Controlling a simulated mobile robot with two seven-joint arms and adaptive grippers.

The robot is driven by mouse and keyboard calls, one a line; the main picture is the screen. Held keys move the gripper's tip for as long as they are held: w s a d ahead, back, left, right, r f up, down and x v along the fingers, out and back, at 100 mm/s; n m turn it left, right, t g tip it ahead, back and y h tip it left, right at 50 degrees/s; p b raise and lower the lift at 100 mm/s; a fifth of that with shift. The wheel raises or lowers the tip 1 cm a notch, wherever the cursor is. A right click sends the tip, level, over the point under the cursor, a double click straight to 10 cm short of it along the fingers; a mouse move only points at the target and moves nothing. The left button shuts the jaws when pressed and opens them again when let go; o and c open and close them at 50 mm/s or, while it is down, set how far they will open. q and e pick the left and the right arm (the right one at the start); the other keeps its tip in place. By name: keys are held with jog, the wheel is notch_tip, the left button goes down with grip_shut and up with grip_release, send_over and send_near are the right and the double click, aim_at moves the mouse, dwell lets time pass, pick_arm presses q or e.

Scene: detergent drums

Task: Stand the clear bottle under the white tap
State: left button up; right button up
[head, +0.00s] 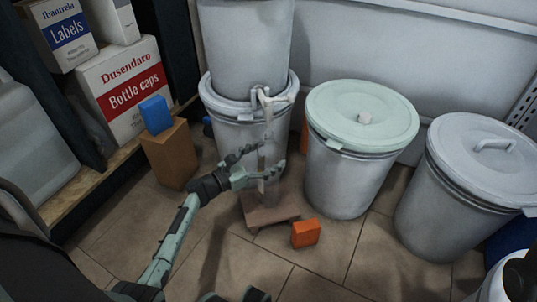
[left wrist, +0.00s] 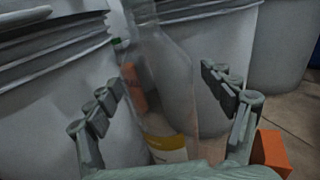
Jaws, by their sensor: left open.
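The clear bottle (left wrist: 165,85) stands upright between the fingers of my left gripper (left wrist: 168,85) in the left wrist view. It has a yellow and white label low on its side. In the head view the bottle (head: 271,188) stands on a low wooden stool (head: 258,217), below the white tap (head: 266,97) of the stacked grey drum. My left gripper (head: 262,160) is open around the bottle, and I see no firm contact. The tap also shows in the left wrist view (left wrist: 117,25). Dark parts at the bottom edge of the head view may be my right gripper.
An orange block (head: 306,233) lies on the floor just right of the stool. Lidded drums (head: 345,180) (head: 455,205) stand to the right. A brown box (head: 168,155) with a blue block (head: 155,114) on top stands left. The front floor is partly clear.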

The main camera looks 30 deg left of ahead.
pick_arm(q)
jog(key=shift+r, duration=0.15)
jog(key=shift+s+a, duration=0.1)
jog(key=shift+s, duration=0.2)
jog(key=p+v, duration=0.2)
jog(key=v, duration=0.9)
jog(key=shift+s, duration=0.2)
